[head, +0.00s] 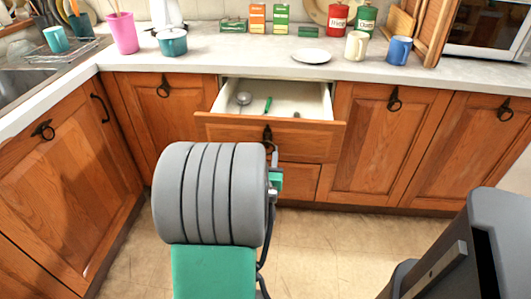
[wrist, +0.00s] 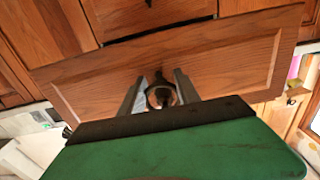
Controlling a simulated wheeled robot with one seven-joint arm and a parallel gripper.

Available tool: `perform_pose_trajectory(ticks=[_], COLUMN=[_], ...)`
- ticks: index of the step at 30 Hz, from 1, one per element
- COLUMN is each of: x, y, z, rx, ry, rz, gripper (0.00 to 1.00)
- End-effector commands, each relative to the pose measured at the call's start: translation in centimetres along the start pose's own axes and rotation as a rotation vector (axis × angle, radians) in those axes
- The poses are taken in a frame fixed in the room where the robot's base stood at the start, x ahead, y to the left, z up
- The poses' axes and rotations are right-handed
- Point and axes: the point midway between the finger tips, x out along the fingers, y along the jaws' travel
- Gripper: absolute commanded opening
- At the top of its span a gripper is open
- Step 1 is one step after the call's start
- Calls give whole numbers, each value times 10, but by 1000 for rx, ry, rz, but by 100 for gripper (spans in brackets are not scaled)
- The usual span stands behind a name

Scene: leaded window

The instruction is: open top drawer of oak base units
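The top drawer (head: 225,126) of the oak base units is pulled out, with its pale inside showing below the countertop. A spoon (head: 243,98) and a small green-handled item (head: 267,104) lie in it. Its dark ring handle (head: 267,134) is at the middle of the front. In the wrist view, the drawer front (wrist: 235,62) spans the picture at a tilt, and the ring handle (wrist: 159,95) sits between the two fingers of my gripper (wrist: 159,88). The fingers appear closed against the ring's two sides. In the head view my arm hides the fingers.
A lower drawer (head: 300,180) is shut under the open one. Closed oak doors stand to the right (head: 375,145) and left (head: 165,105). The countertop (head: 220,62) holds a teal pot (head: 172,43), a plate (head: 312,56) and mugs (head: 356,46). Tiled floor (head: 330,240) is clear in front.

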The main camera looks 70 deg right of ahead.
Motion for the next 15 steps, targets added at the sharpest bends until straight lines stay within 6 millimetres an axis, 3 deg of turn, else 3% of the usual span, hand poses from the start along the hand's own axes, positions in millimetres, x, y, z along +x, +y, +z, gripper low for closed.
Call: perform_pose_trajectory(ticks=[5,15], x=[0,-6], y=[0,0], z=[0,0], rx=[-1,-1], ry=[0,3], rz=[1,-1], gripper=[53,53])
